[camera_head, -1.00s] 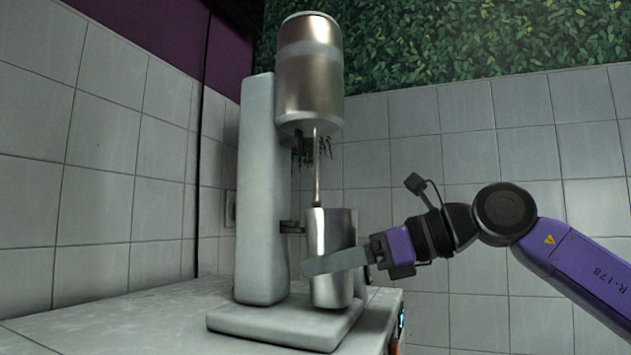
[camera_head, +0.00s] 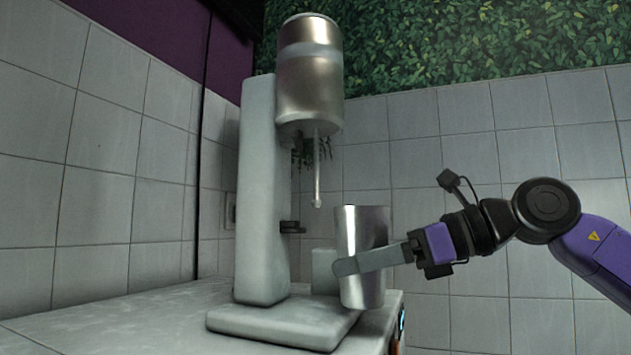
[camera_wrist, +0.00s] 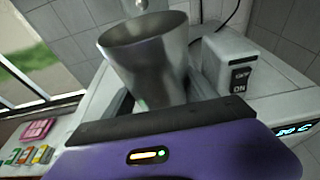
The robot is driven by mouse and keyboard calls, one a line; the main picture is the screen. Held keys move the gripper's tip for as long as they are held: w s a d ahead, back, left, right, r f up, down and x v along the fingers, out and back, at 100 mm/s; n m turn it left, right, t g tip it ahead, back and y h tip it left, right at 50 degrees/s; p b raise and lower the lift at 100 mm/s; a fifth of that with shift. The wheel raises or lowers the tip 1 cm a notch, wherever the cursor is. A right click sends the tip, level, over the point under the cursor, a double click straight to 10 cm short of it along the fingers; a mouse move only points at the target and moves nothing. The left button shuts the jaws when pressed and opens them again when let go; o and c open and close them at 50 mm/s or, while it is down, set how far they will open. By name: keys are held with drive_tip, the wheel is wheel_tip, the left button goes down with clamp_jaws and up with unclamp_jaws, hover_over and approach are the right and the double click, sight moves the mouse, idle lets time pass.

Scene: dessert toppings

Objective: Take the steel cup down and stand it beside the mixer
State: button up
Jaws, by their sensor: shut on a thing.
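The steel cup (camera_head: 364,228) is upright, to the right of the mixer's spindle in the head view. My gripper (camera_head: 364,262) is shut on its lower half, one grey finger showing across its near side. The mixer (camera_head: 262,190) has a grey column, a steel motor housing and a thin spindle whose tip now hangs bare. The cup stands clear of the spindle, over or near the right edge of the mixer's base (camera_head: 280,325); I cannot tell the exact gap beneath it. In the wrist view the cup's open mouth (camera_wrist: 143,40) faces up and looks empty.
A small grey box (camera_head: 324,272) stands behind the cup; in the wrist view a grey box with an ON switch (camera_wrist: 232,62) is at right. The counter (camera_head: 110,325) is clear left of the mixer. A pink item (camera_wrist: 38,130) and several small coloured items lie far left.

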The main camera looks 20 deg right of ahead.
drive_tip(key=s+d, duration=0.4)
drive_tip(key=d, duration=0.2)
drive_tip(key=shift+s+d+r+b, duration=0.2)
drive_tip(key=shift+s+r+b, duration=0.05)
drive_tip(key=shift+s+b, duration=0.05)
idle(0.8)
